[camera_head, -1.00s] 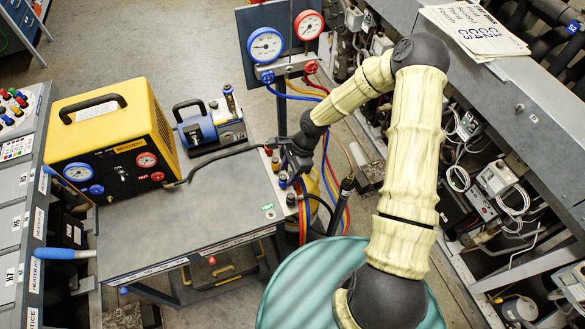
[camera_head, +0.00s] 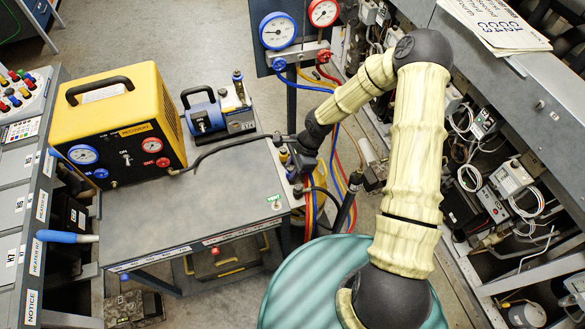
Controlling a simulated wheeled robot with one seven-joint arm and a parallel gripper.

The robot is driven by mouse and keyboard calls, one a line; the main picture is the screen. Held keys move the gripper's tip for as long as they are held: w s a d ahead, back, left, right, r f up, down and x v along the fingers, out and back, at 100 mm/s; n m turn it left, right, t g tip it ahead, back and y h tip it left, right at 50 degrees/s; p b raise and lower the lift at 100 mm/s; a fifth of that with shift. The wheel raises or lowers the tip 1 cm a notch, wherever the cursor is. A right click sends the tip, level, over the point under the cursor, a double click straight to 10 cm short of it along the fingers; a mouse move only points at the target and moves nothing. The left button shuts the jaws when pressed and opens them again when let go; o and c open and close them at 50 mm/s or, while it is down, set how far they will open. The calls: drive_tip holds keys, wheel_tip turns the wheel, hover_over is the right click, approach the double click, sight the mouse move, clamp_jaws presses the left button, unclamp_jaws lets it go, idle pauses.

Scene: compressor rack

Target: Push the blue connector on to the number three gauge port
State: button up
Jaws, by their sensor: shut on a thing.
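My gripper (camera_head: 300,158) is at the right edge of the grey cart top (camera_head: 190,215), over a small row of coloured ports. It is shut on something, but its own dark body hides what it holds. I cannot tell whether that blue piece is the connector or a port. No port numbers are readable. A black hose (camera_head: 215,149) runs from the yellow machine to beside my gripper.
The yellow machine (camera_head: 122,115) and a blue pump (camera_head: 205,118) stand on the cart. A blue gauge (camera_head: 278,31) and a red gauge (camera_head: 323,12) hang behind, with coloured hoses below. A black upright rod (camera_head: 353,182) stands right of my gripper. The cart's front top is clear.

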drive_tip(key=shift+r, duration=0.2)
drive_tip(key=shift+r+p, duration=1.3)
drive_tip(key=shift+r, duration=0.1)
wheel_tip(320, 180, up, 5)
drive_tip(key=p, duration=0.4)
drive_tip(key=shift+w, duration=0.1)
